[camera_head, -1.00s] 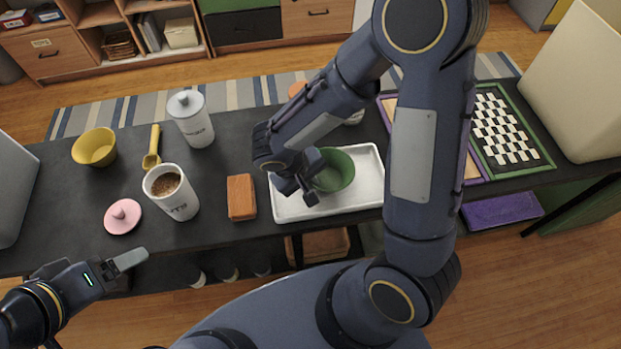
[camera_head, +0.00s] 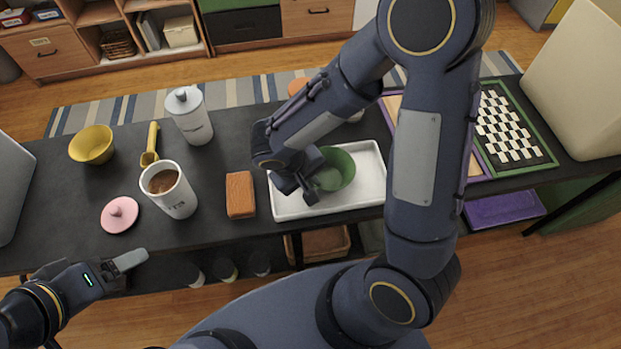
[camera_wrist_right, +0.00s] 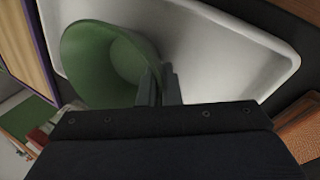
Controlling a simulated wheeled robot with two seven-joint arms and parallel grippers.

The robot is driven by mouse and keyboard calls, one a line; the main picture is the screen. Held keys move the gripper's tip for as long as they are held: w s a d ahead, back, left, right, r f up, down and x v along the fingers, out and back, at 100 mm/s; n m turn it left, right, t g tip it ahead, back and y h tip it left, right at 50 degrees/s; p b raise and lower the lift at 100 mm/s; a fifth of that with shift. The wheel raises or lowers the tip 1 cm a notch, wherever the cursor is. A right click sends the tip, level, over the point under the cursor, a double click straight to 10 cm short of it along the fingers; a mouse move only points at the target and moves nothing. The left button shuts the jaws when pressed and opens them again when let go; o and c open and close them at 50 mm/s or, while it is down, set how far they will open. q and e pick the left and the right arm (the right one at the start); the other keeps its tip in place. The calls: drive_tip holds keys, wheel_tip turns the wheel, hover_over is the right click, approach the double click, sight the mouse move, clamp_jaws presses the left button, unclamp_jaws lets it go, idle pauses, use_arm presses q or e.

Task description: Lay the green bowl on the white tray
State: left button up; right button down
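The green bowl (camera_head: 342,166) sits over the white tray (camera_head: 368,170), toward its middle; I cannot tell whether its base touches the tray. My right gripper (camera_head: 309,192) is at the bowl's near left rim. In the right wrist view the two fingers (camera_wrist_right: 162,84) are close together at the rim of the bowl (camera_wrist_right: 95,62), seemingly pinching its wall, with the tray (camera_wrist_right: 225,50) behind. The arm hides part of the tray in the head view. My left gripper (camera_head: 124,262) is at the table's front left edge, away from the bowl; its finger opening is unclear.
Left of the tray on the dark table (camera_head: 225,228) are a wooden block (camera_head: 240,194), a mug (camera_head: 168,190), a pink lid (camera_head: 119,214), a yellow bowl (camera_head: 92,144), a yellow scoop (camera_head: 150,145) and a white canister (camera_head: 190,116). A checkered board (camera_head: 507,125) lies at the right.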

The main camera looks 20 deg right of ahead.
drive_tip(key=shift+f+b, duration=0.15)
drive_tip(key=shift+b, duration=0.3)
idle(0.3)
drive_tip(key=c, duration=1.2)
unclamp_jaws()
drive_tip(key=shift+c, duration=0.2)
drive_tip(key=shift+r+p, duration=2.35)
drive_tip(key=shift+r, duration=1.2)
drive_tip(key=s+d+r+m+t+y, duration=0.1)
drive_tip(key=s+d+r+t+y, duration=0.1)
drive_tip(key=s+r+y, duration=0.2)
drive_tip(key=s+d+r+m+t+y, duration=0.1)
drive_tip(key=s+r+m+t+y, duration=0.1)
drive_tip(key=s+r, duration=0.5)
wheel_tip(320, 180, up, 3)
drive_tip(key=shift+s+d+f+m+t+y, duration=0.25)
drive_tip(key=shift+d+t+y, duration=0.2)
drive_tip(key=shift+y, duration=0.65)
